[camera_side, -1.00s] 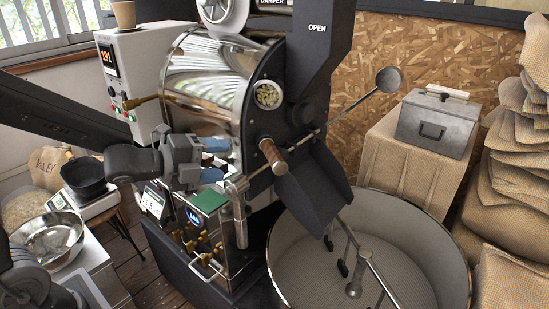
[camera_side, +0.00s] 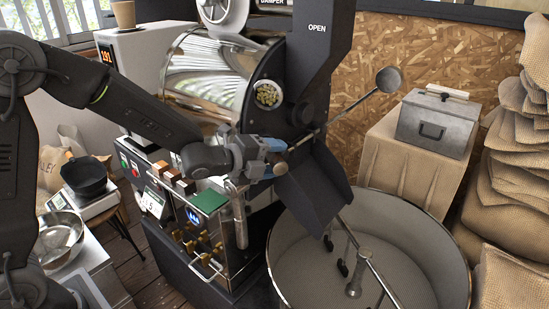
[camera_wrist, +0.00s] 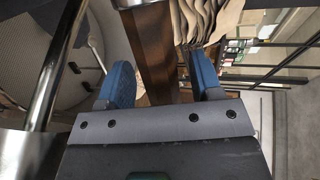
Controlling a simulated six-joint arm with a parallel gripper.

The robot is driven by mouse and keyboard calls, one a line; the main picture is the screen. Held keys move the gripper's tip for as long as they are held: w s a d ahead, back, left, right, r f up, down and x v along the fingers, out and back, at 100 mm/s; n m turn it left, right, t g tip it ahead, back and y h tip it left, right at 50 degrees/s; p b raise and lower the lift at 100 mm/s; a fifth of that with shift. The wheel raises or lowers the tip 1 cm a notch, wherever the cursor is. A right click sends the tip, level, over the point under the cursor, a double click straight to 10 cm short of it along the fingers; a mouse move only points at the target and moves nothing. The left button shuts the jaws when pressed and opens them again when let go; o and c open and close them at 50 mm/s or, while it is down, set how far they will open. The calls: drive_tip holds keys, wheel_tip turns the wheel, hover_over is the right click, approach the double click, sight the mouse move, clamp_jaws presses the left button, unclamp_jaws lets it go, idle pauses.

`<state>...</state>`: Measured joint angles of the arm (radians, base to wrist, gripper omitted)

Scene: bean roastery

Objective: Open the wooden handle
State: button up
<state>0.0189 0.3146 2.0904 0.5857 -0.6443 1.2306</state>
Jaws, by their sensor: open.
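The wooden handle (camera_wrist: 150,45) is brown and fills the upper middle of the wrist view, with a metal end at the top edge. In the side view it is mostly hidden behind my gripper (camera_side: 272,158), on the front of the roaster by the chute; a metal knob (camera_side: 281,169) shows at its lower end. My gripper's blue fingers also show in the wrist view (camera_wrist: 163,75), apart, one on each side of the handle. The gripper is open. Whether a finger touches the handle cannot be told.
The dark chute (camera_side: 315,185) slopes just right of my gripper, above the round cooling tray (camera_side: 283,262). A metal lever with a round knob (camera_side: 389,79) reaches out to the upper right. Controls and a green-topped block (camera_side: 210,201) sit below my wrist.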

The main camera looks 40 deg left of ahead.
drive_tip(key=shift+w+d, duration=0.1)
drive_tip(key=shift+w, duration=0.1)
clamp_jaws()
idle(0.5)
